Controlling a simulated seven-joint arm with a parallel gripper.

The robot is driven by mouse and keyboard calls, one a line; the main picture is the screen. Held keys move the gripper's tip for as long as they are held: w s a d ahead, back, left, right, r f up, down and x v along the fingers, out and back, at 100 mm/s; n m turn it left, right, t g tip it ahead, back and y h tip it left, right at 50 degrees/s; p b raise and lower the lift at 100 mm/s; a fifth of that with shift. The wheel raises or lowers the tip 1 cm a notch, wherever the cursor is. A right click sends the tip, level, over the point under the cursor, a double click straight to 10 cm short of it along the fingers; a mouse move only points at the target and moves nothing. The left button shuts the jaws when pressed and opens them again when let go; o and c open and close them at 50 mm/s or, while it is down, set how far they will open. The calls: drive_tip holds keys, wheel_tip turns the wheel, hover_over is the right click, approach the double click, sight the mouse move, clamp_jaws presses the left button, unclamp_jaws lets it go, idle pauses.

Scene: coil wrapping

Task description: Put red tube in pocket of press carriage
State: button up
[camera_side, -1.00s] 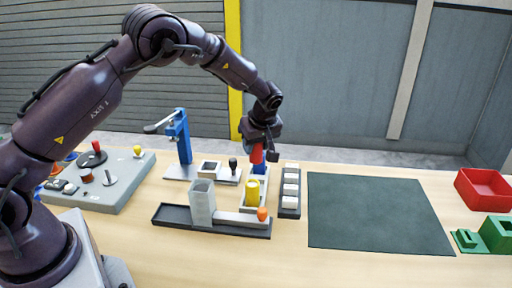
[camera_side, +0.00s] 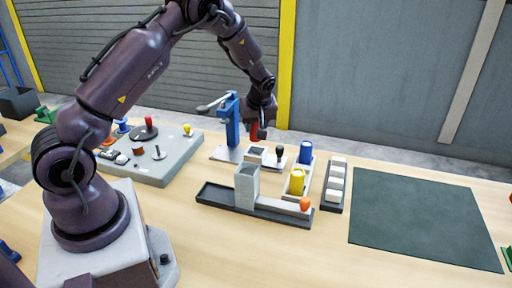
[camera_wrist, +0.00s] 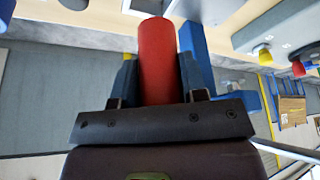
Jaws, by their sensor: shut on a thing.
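My gripper (camera_side: 259,125) is shut on the red tube (camera_side: 253,132). In the wrist view, the red tube (camera_wrist: 158,50) stands out between the two fingers of my gripper (camera_wrist: 158,82). The press has a blue column (camera_side: 232,122) with a grey lever at its top. Its pale carriage (camera_side: 268,159) has a dark square pocket (camera_side: 256,150) and a black knob (camera_side: 279,152). In the side view, the red tube is above the carriage, just right of the column. Its height over the pocket is hard to tell.
A white rack (camera_side: 311,184) holds a blue tube (camera_side: 305,153) and a yellow tube (camera_side: 296,183). A dark tray (camera_side: 225,200) with a grey square holder (camera_side: 246,187) lies in front. A control panel (camera_side: 150,170) stands left. A dark mat (camera_side: 420,215) lies bare at right.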

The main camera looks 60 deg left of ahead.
sight(256, 141)
drive_tip(key=shift+f, duration=3.15)
drive_tip(key=o, duration=0.9)
drive_tip(key=shift+f, duration=0.15)
drive_tip(key=shift+o, duration=0.2)
